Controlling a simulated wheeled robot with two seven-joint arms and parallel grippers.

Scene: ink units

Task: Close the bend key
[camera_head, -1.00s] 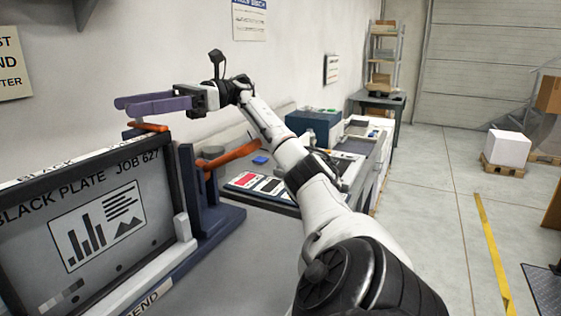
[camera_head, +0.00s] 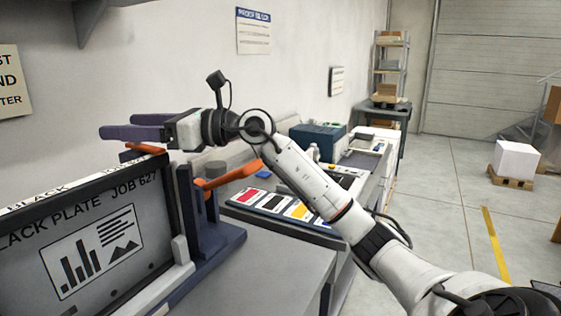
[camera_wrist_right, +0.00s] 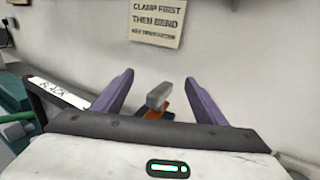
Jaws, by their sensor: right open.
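I cannot tell which is the bend key. My right gripper (camera_head: 118,126) is open and empty above the orange bar, its purple fingers pointing left. In the right wrist view, a grey-tipped orange handle (camera_wrist_right: 159,96) shows between the open fingers (camera_wrist_right: 158,77), with no visible contact. My left gripper is not in view.
A wall sign (camera_wrist_right: 157,22) reads "clamp first then bend". Colour swatches (camera_head: 272,203) lie on the bench right of the frame, with a blue box (camera_head: 316,137) behind. The floor at right is mostly open, with a white box on a pallet (camera_head: 514,166).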

